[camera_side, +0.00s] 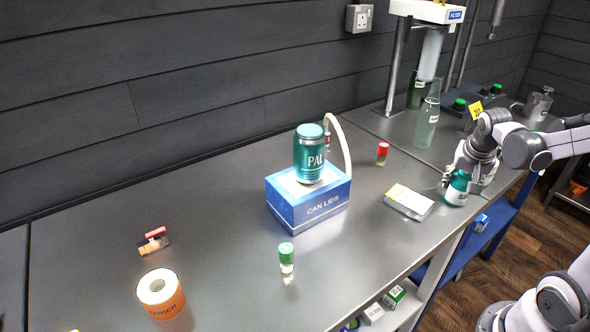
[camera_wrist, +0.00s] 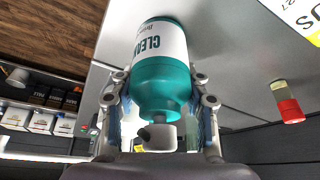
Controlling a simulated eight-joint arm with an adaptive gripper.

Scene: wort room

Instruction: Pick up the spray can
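The spray can (camera_wrist: 160,85) is teal with a white label reading "CLEA…" and a white nozzle. In the side view the can (camera_side: 457,188) stands upright on the bench near its front edge, at the right. My gripper (camera_side: 462,172) is at the can from above and the right. In the wrist view my gripper (camera_wrist: 161,84) has one finger on each side of the can's shoulder, very close to it. I cannot tell whether the pads touch the can.
A white and yellow box (camera_side: 408,202) lies just left of the can. A red-capped vial (camera_side: 382,153) stands behind. A blue CAN LIDS box (camera_side: 308,205) bears a teal can (camera_side: 309,155). A green-capped vial (camera_side: 286,258) and an orange roll (camera_side: 161,294) are further left.

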